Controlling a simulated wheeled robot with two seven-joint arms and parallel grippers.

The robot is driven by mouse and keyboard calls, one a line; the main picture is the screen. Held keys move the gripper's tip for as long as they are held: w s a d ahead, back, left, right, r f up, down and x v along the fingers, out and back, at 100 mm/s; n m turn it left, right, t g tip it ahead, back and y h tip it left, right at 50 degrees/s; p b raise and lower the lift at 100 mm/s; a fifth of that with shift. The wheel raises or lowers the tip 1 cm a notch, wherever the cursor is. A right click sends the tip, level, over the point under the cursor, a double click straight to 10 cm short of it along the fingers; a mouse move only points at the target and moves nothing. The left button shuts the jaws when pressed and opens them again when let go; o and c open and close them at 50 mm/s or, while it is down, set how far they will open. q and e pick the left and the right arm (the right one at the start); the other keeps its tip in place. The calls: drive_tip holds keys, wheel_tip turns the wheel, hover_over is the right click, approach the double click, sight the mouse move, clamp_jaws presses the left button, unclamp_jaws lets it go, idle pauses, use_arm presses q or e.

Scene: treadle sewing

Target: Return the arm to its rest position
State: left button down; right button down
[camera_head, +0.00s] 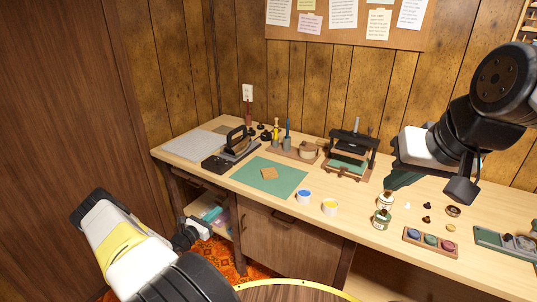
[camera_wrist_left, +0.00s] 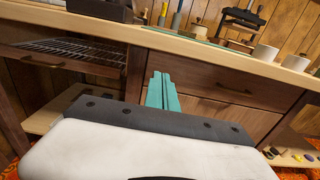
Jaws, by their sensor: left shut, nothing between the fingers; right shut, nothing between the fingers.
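My left gripper (camera_head: 212,214) is low in front of the workbench, below the worktop, with its teal fingers together and empty. In the left wrist view the shut fingers (camera_wrist_left: 163,92) point toward the wooden drawer front (camera_wrist_left: 205,88).
A cork board (camera_head: 345,35) hangs behind.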

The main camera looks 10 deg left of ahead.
use_arm(q)
drive_tip(key=w+d+r+m+g+h, duration=0.1)
drive_tip(key=d+r+m+g+h, duration=0.2)
drive_tip(key=d+r+m, duration=0.4)
drive_tip(key=d+r+m+g+h, duration=0.3)
drive_tip(key=d+r+g, duration=0.1)
drive_tip(key=r, duration=0.5)
drive_tip(key=s+d+r+m+g+y, duration=0.1)
drive_tip(key=s+d+r+m+g, duration=0.5)
drive_tip(key=d+r+m, duration=0.55)
drive_tip(key=s+d+r+m+g+y, duration=0.25)
drive_tip(key=s+r+m+y, duration=0.25)
drive_tip(key=s+r, duration=0.8)
drive_tip(key=s+a+r+m+t+y, duration=0.1)
drive_tip(key=s+r+m+t+y, duration=0.1)
drive_tip(key=s, duration=0.5)
drive_tip(key=s+r+m+t+y, duration=0.2)
drive_tip(key=s+r+m+t, duration=0.1)
drive_tip(key=s, duration=0.4)
drive_tip(key=shift+a+r+m, duration=0.4)
drive_tip(key=shift+r+m, duration=0.05)
drive_tip(key=shift+r, duration=0.35)
